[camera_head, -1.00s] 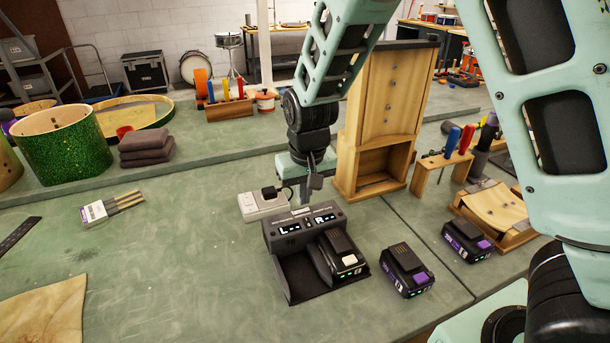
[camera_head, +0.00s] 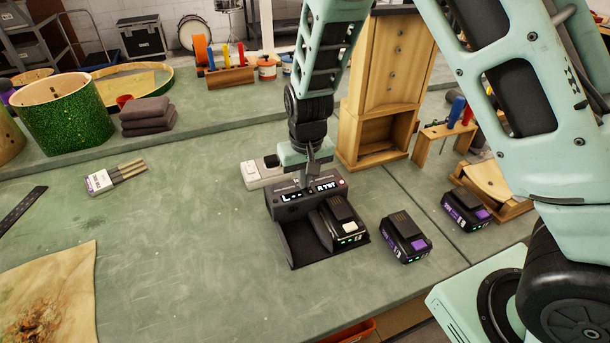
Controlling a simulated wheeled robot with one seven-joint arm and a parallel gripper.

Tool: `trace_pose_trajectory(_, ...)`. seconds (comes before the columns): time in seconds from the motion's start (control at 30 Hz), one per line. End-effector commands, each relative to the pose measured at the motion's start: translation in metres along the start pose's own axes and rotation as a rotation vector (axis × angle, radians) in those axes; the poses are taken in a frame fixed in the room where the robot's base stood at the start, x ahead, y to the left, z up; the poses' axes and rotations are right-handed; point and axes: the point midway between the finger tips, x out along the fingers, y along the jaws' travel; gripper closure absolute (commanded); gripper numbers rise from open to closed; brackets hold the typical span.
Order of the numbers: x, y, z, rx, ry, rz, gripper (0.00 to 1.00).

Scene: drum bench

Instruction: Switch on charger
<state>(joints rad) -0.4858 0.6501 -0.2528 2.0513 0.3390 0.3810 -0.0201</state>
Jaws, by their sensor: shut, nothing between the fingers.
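The dark charger (camera_head: 301,250) stands on the green bench. Its left bay is empty and a battery (camera_head: 342,225) with lit green dots sits in its right bay. The charger's display (camera_head: 308,193) is lit, with an L at left and an R followed by small characters at right. My gripper (camera_head: 309,182) points down at the charger's back top edge, its fingers shut and empty. I cannot tell whether it touches the charger. A white power strip (camera_head: 259,175) with a black plug (camera_head: 271,160) lies just behind the charger, partly hidden by my gripper.
Two loose batteries (camera_head: 405,238) (camera_head: 466,210) stand right of the charger. A wooden cabinet (camera_head: 386,85) rises behind, with a wooden tool rack (camera_head: 440,142) beside it.

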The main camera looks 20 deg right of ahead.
Motion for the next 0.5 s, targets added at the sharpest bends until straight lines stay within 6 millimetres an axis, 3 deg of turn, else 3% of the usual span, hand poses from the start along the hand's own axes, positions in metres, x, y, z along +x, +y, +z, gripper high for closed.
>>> trace_pose_trajectory(0.5, -0.004, 0.000, 0.014, -0.001, -0.005, 0.001, 1.00)
